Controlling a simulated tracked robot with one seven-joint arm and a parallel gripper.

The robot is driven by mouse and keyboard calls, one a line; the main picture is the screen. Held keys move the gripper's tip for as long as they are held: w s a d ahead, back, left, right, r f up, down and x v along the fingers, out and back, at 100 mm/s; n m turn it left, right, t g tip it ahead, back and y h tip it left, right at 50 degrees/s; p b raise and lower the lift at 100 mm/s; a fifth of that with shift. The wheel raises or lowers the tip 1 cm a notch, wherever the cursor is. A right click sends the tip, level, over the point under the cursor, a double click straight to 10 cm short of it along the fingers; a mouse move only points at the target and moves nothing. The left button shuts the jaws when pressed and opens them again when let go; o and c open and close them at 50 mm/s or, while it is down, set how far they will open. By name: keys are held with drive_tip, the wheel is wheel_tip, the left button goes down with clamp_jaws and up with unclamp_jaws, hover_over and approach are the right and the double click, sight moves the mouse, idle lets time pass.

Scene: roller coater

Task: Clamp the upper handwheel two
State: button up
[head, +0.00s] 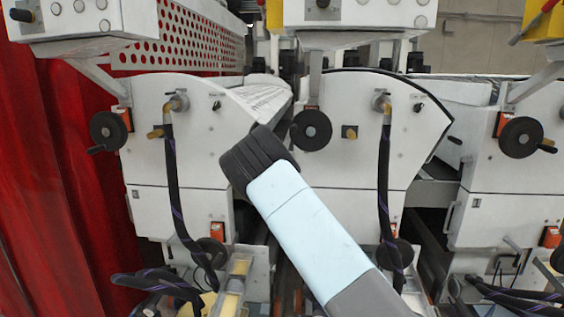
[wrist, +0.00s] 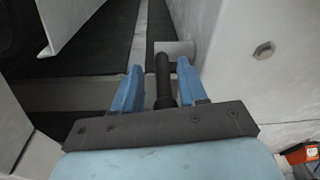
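Upper handwheel two, which I take to be the dark round wheel (head: 311,130) on the middle white machine housing, is in the head view. The black end of my arm is just left of and below it, in front of part of that area. My gripper is hidden in the head view. In the wrist view my gripper (wrist: 157,88) has two blue fingers spread apart. A dark rod (wrist: 163,78) lies between them, with gaps on both sides, nearer the right finger. I cannot tell whether the rod is the wheel's handle.
Another upper handwheel (head: 108,130) is on the left housing and one (head: 520,137) on the right. Dark hoses (head: 384,190) hang down the housings. A red curtain (head: 60,180) is at the left. In the wrist view a white panel (wrist: 260,85) stands close on the right.

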drive_tip(key=shift+d+f, duration=0.1)
drive_tip(key=shift+f, duration=0.05)
drive_tip(key=s+a+r, duration=0.1)
drive_tip(key=s, duration=1.2)
drive_tip(key=shift+s+a+r, duration=0.2)
drive_tip(key=shift+a+r, duration=0.2)
